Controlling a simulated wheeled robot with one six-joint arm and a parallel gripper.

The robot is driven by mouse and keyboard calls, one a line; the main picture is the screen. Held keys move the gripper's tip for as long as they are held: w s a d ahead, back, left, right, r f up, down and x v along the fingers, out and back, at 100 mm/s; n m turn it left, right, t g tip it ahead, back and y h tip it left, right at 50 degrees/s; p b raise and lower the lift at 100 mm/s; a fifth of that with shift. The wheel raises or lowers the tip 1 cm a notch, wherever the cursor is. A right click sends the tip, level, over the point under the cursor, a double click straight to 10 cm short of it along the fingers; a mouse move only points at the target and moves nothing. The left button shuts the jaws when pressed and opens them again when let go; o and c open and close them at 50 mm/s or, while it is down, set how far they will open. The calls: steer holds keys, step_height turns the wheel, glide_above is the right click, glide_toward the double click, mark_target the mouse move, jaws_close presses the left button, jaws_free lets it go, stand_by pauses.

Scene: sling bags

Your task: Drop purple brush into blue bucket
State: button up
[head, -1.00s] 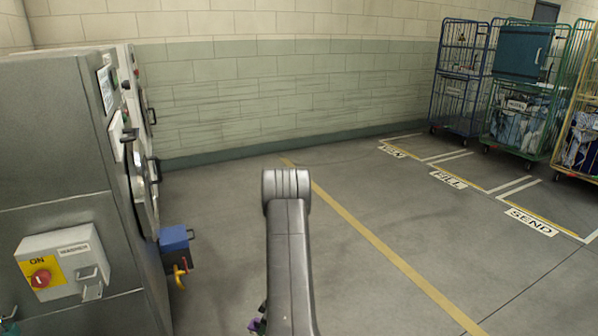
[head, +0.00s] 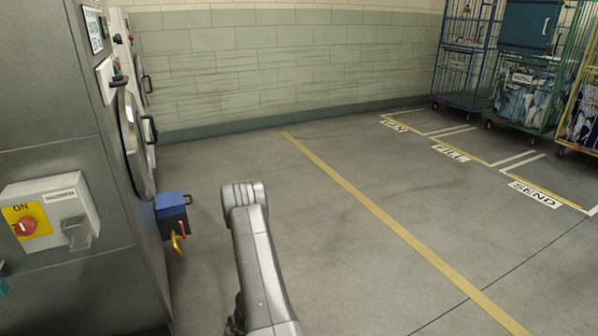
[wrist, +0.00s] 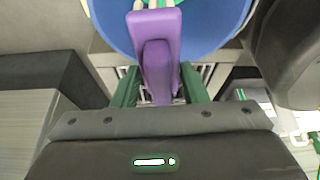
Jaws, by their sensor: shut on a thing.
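The purple brush (wrist: 155,60) is in my gripper (wrist: 160,86), between its two green fingers, in the wrist view. Its handle end faces the camera and its pale tips point to the top of the picture. In the head view my arm shows, but the brush, the bucket and my fingers cannot be made out.
Wire cage trolleys (head: 525,80) stand at the back right. The middle floor is clear.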

steer(key=shift+f+b, duration=1.85)
steer(key=shift+f, duration=0.2)
steer(key=o, duration=1.1)
steer(key=shift+r, duration=0.1)
steer(key=p+v, duration=0.7)
steer(key=v, duration=0.6)
steer(key=shift+w+d+r, duration=0.1)
steer(key=shift+d+r, duration=0.05)
steer(key=shift+r, duration=0.2)
